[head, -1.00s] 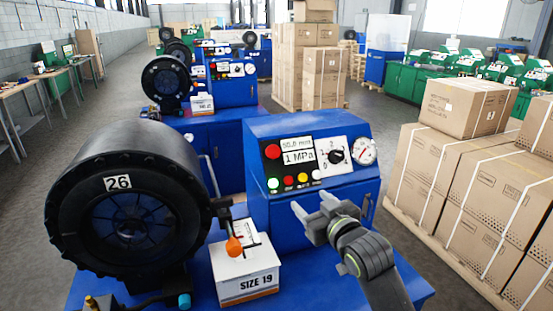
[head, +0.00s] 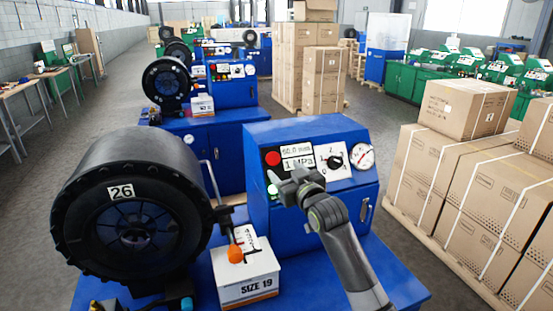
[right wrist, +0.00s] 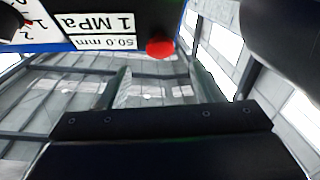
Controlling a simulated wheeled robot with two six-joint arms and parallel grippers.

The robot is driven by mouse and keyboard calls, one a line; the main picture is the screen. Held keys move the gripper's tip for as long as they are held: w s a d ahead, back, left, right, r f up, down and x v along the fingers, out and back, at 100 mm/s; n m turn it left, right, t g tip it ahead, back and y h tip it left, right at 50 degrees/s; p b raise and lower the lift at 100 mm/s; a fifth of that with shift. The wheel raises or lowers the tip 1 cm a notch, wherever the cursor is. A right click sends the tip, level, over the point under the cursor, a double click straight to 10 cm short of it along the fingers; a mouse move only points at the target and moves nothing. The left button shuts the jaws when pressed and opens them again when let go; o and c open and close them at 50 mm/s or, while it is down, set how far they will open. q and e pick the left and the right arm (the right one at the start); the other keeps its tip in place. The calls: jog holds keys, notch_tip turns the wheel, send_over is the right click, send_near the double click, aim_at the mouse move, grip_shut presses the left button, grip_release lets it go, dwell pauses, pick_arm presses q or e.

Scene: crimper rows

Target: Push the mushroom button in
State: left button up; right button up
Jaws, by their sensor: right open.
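The red mushroom button (head: 272,158) sits at the upper left of the black control panel on the blue control box (head: 300,133). It stands out from the panel, left of the "50.0 mm" and "1 MPa" displays. My right gripper (head: 284,177) is open and empty, just below and right of the button in the head view, covering most of the indicator lamps. In the right wrist view the button (right wrist: 159,47) shows at the top, between the two spread fingers (right wrist: 162,88) and apart from them. My left gripper is not in view.
A selector dial (head: 334,161) and a pressure gauge (head: 361,156) sit right of the displays. A black crimper head (head: 130,200) marked 26 stands left, with an orange-knobbed lever (head: 235,254) beside it. A "SIZE 19" box (head: 247,278) lies in front. Cartons (head: 470,190) stand right.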

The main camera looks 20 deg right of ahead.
aim_at(274, 160)
jog(key=shift+w+a+p, duration=0.25)
jog(key=shift+w+p, duration=0.15)
jog(key=shift+w, duration=1.25)
jog(key=shift+w+a+p, duration=0.2)
jog(key=shift+w+p, duration=0.2)
jog(key=shift+w, duration=1.25)
jog(key=shift+c, duration=0.3)
